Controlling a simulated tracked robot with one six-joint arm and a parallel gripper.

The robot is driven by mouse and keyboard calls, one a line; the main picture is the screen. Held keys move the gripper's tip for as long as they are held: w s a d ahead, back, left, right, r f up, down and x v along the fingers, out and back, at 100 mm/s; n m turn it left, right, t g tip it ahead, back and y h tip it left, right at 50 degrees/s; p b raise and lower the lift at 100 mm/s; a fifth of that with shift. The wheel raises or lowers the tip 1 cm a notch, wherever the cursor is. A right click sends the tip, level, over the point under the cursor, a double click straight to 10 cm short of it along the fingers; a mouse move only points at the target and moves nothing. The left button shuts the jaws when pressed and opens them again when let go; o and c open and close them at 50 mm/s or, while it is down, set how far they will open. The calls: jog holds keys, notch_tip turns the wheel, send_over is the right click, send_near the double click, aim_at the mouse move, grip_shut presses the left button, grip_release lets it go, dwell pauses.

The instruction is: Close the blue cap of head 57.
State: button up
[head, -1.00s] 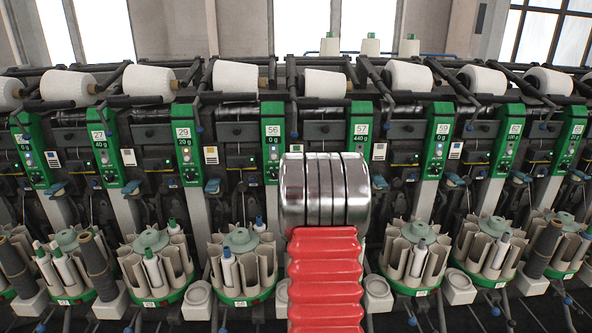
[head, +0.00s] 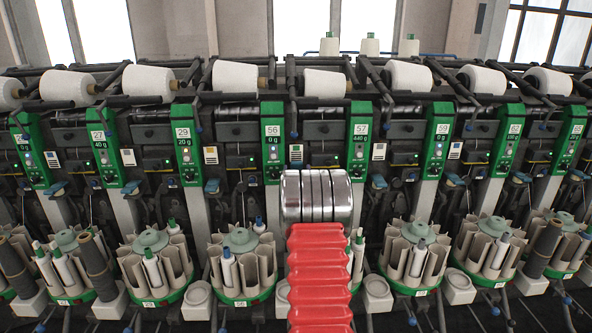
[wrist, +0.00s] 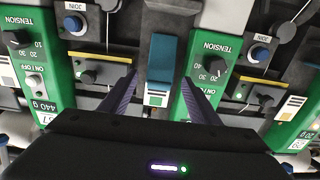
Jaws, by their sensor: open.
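The green panel of head 57 (head: 360,140) stands right of my arm in the head view. It shows at the left edge of the wrist view (wrist: 35,68), upside down, reading 440 g. A blue cap (wrist: 162,55) is in the wrist view, between that panel and the neighbouring green panel (wrist: 207,50). My gripper (wrist: 160,78) is open and empty, its two dark fingers pointing at the machine face on either side of the cap's lower part in the picture. I cannot tell whether they touch it. In the head view my arm hides the gripper and this cap.
Similar winding heads stand on both sides, with white yarn cones (head: 238,76) above and bobbin magazines (head: 240,262) below. Another blue cap (head: 379,182) is right of panel 57. Yellow-marked black boxes (wrist: 104,70) and blue JOIN buttons (wrist: 73,23) lie near the fingers.

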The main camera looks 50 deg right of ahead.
jog(key=shift+x, duration=1.15)
jog(key=shift+c, duration=0.4)
